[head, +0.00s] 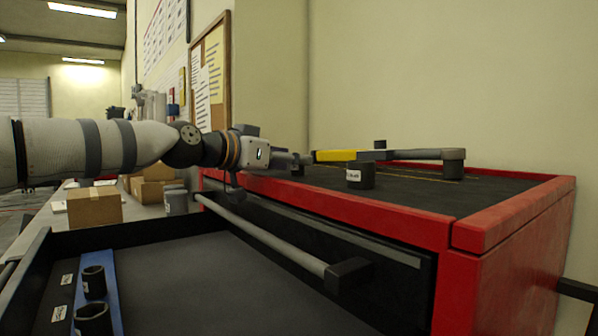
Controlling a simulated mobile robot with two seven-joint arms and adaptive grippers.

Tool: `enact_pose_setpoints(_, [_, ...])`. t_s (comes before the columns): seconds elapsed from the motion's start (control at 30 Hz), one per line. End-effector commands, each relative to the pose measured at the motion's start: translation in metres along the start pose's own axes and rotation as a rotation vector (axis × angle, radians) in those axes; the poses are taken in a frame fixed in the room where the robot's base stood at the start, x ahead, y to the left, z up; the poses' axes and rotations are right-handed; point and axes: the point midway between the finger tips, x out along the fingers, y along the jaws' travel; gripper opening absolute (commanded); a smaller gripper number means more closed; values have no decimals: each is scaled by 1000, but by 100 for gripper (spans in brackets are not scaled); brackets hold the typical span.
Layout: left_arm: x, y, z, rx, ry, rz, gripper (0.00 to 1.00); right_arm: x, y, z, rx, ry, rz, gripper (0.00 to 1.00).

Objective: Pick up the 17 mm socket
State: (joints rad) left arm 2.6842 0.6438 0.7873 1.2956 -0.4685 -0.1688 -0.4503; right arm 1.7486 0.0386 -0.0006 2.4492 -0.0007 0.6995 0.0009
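Two dark sockets stand on a blue rail (114,296) in the open drawer at lower left, an upper one (94,281) and a lower one (92,319). Another black socket (361,176) with a white label stands on the dark top of the red cabinet. The labels are too small to read, so I cannot tell which socket is 17 mm. My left gripper (299,160) is over the cabinet's left edge, at the end of a yellow-handled wrench (336,155). Whether its fingers are closed on it is unclear. My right gripper is out of view.
The open drawer (215,285) has a wide bare floor. A grey handle bar (265,235) crosses the cabinet front. Cardboard boxes (95,207) and a grey cylinder (176,200) stand on the bench behind.

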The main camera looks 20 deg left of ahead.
Motion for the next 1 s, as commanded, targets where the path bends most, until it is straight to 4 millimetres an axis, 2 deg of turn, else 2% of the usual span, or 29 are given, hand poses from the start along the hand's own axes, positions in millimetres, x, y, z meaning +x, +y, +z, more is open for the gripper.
enact_pose_setpoints(0.07, [6, -1, 2, -2, -2, -1, 47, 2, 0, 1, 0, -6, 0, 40])
enact_pose_setpoints(0.23, [5, 0, 0, -1, 1, -1, 47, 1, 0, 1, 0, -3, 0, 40])
enact_pose_setpoints(0.27, [5, 0, 0, -1, 1, -1, 42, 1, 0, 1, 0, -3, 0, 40])
enact_pose_setpoints(0.43, [5, 0, 0, -1, 0, -1, 4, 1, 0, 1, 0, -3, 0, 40])
enact_pose_setpoints(0.47, [5, 0, 0, -1, 0, 0, 0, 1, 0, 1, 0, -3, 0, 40])
enact_pose_setpoints(0.8, [5, 0, -2, 0, 0, -1, 0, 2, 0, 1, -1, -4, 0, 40])
enact_pose_setpoints(0.87, [4, 0, -7, 0, 0, 0, 0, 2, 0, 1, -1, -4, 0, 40])
enact_pose_setpoints(1.0, [0, 0, -33, 1, 3, 1, 0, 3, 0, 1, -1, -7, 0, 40])
